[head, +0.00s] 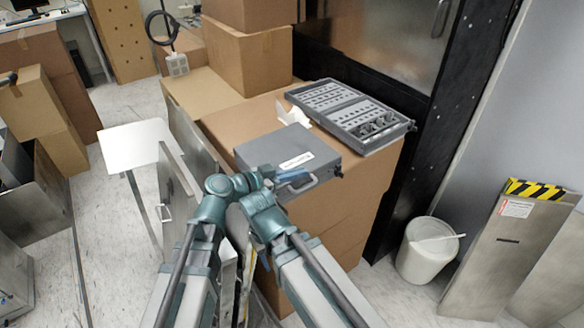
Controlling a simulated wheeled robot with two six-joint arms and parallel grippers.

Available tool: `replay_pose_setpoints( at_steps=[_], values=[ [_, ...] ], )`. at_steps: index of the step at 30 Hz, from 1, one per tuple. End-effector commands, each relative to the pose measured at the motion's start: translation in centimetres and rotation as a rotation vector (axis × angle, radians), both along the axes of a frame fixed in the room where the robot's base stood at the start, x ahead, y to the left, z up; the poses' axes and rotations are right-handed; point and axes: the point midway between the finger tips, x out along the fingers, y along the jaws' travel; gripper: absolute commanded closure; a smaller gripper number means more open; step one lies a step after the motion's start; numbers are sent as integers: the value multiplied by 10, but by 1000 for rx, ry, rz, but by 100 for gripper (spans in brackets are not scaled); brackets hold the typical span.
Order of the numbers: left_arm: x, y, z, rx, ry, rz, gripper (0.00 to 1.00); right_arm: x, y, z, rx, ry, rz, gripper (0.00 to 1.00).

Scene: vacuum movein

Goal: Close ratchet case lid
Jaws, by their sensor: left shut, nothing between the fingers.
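A grey ratchet case (262,150) lies flat on a cardboard box in the head view. Its lid lies down over the base, with a white label on top and a handle at the front right. I cannot tell whether the lid is fully seated. My left gripper (294,179) is shut and empty at the case's front edge, close to the handle; contact is unclear. My right arm comes in from the lower right and bends near the left wrist. I cannot make out its fingers.
Behind the case, a grey tray (326,95) with slots and several sockets lies on the boxes. Stacked cardboard boxes (250,60) stand behind to the left. A white bin (427,262) and a leaning metal panel (500,265) stand at right. A white-topped table (134,143) is at left.

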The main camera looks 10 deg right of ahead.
Motion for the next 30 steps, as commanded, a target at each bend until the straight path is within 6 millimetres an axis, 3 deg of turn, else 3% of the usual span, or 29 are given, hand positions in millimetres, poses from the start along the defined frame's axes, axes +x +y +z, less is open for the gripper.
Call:
replay_pose_setpoints(
  at_steps=[1,9,30],
  values=[
    [-1,0,-15,0,1,0,100,0,0,-15,0,0,0,50],
    [-1,-1,-39,-2,4,0,100,0,0,-39,0,0,0,50],
    [-2,0,-47,4,4,-2,100,0,0,-46,0,0,0,50]
  ],
)
